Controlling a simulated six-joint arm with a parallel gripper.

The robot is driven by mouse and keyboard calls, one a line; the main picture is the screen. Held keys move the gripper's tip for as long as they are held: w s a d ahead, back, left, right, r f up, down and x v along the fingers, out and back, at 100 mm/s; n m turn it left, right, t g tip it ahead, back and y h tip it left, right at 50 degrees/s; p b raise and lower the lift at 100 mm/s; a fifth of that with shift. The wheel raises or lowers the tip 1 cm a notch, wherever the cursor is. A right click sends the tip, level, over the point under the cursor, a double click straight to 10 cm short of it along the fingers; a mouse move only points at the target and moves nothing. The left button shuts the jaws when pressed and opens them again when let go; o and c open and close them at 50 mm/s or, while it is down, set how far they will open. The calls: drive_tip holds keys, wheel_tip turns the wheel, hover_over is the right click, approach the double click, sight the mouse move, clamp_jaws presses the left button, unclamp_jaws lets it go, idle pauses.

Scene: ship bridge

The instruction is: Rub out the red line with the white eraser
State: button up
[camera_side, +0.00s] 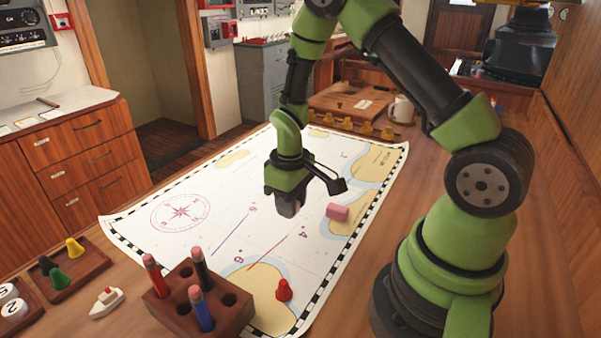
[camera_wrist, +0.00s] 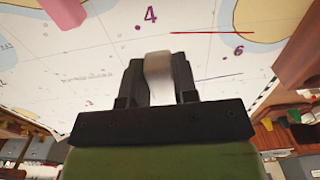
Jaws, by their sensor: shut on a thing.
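My gripper (camera_side: 287,208) is over the middle of the sea chart (camera_side: 160,240), pointing down. In the wrist view its jaws (camera_wrist: 160,80) are shut on the white eraser (camera_wrist: 158,70). The eraser is hardly visible in the side view, and I cannot tell whether it touches the chart. The red line (camera_side: 266,251) is thin and straight, on the near side of my gripper, between purple numbers 4 and 6. It also shows in the wrist view (camera_wrist: 212,33), ahead of and to the right of the eraser, apart from it.
A pink block (camera_side: 337,212) lies on the chart right of my gripper. A blue line (camera_side: 231,235) runs left of the red one. A red pawn (camera_side: 284,290) and a wooden pen holder (camera_side: 201,302) with several pens stand nearest the camera. A mug (camera_side: 401,109) stands behind.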

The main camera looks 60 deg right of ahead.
sight(291, 238)
drive_tip(key=shift+s+a+f, duration=0.25)
drive_tip(key=shift+a+f, duration=0.1)
drive_tip(key=shift+a, duration=0.2)
drive_tip(key=shift+a+f, duration=0.1)
drive_tip(key=shift+f, duration=0.2)
wheel_tip(291, 238, down, 3)
drive_tip(key=shift+f, duration=0.2)
drive_tip(key=a, duration=0.3)
drive_tip(key=w+a, duration=0.1)
drive_tip(key=a, duration=0.7)
drive_tip(key=shift+w, duration=0.2)
drive_tip(key=d, duration=0.3)
drive_tip(key=s+d, duration=0.1)
drive_tip(key=d, duration=0.7)
drive_tip(key=shift+s, duration=0.2)
drive_tip(key=shift+f, duration=0.4)
idle(3.8)
